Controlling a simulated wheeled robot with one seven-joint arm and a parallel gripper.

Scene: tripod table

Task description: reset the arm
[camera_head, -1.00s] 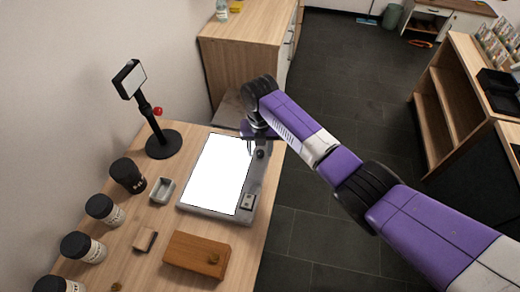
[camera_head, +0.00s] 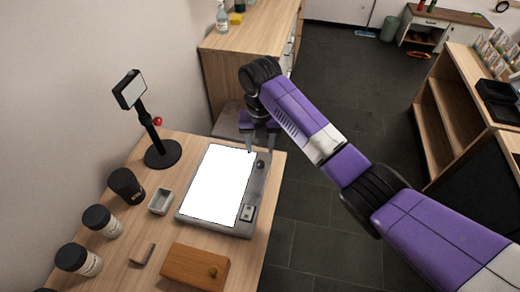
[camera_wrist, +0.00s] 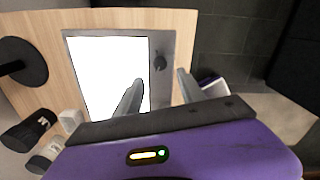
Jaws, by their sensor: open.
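My gripper (camera_head: 260,141) is open and empty, above the far right corner of a light panel in the head view. The light panel (camera_head: 246,228) has a bright white face and a grey frame with a dark knob, and lies flat on the wooden table (camera_head: 150,253). In the wrist view my gripper's two fingers (camera_wrist: 158,92) stand wide apart, one over the white face and one past the panel's right side. The panel frame (camera_wrist: 160,85) shows between them. Nothing is held.
A black stand (camera_head: 162,153) with a tilted head is at the table's back left. Dark-lidded jars (camera_head: 102,221) line the left side. Dark floor (camera_head: 320,225) is open to the right.

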